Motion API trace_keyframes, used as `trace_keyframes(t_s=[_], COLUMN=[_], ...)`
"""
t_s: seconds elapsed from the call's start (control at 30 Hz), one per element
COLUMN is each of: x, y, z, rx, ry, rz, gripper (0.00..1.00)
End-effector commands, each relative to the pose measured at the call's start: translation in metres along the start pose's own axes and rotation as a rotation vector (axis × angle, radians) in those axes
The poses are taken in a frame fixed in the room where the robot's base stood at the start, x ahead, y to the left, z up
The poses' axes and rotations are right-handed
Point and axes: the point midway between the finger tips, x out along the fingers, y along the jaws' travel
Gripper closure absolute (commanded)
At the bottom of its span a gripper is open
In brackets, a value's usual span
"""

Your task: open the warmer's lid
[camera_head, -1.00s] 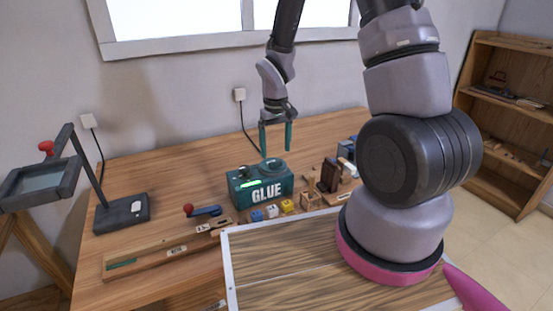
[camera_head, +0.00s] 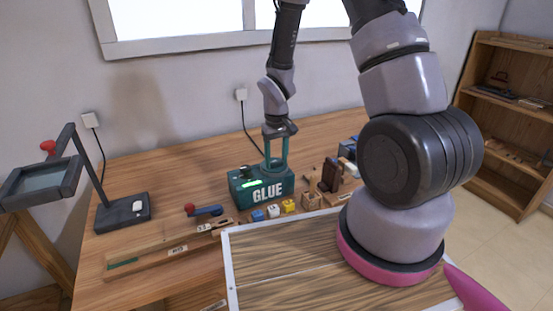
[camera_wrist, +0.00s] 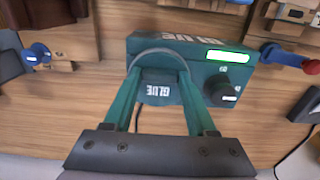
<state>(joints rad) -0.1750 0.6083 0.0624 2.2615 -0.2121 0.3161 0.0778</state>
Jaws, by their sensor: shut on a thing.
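The warmer (camera_head: 262,188) is a teal box marked GLUE on the wooden bench. It has a lit green strip and a dark dial on top. It also shows in the wrist view (camera_wrist: 190,45). Its round teal lid (camera_wrist: 160,56) sits on top, with a small block marked GLUE between my fingers. My gripper (camera_head: 275,167) points straight down over the warmer's right part. In the wrist view its two teal fingers (camera_wrist: 158,72) stand on either side of the lid and are shut on it. The lid looks seated; the exact finger contact is partly hidden.
Small white, blue and yellow blocks (camera_head: 272,211) lie in front of the warmer. A red-knobbed blue lever (camera_head: 206,210) is at its left, wooden parts (camera_head: 329,180) at its right. A magnifier stand (camera_head: 122,212) is far left.

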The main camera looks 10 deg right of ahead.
Motion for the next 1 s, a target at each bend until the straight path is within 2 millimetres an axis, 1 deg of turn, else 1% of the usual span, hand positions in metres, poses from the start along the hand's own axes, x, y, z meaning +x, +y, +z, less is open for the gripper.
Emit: trace_keyframes(t_s=[0.07,0.17,0.3,0.4,0.5,0.6,0.83,0.87,0.9,0.93,1.0], x=[0.000,0.000,0.000,0.000,0.000,0.000,0.000,0.000,0.000,0.000,0.000], y=[0.001,0.011,0.042,0.060,0.072,0.076,0.076,0.076,0.076,0.076,0.076], z=[0.000,0.000,0.000,0.000,0.001,0.001,0.001,0.001,0.001,0.001,0.001], rx=[0.001,0.005,0.008,0.007,0.005,0.002,0.001,0.001,0.001,0.001,0.001], ry=[0.000,0.000,-0.001,-0.002,-0.002,-0.002,-0.003,-0.003,-0.003,-0.003,-0.002], rz=[0.000,0.000,0.000,0.000,0.000,0.000,0.000,0.000,0.000,0.000,0.000], gripper=[1.00,1.00,1.00,1.00,1.00,1.00,1.00,0.39,0.24,0.13,0.12])
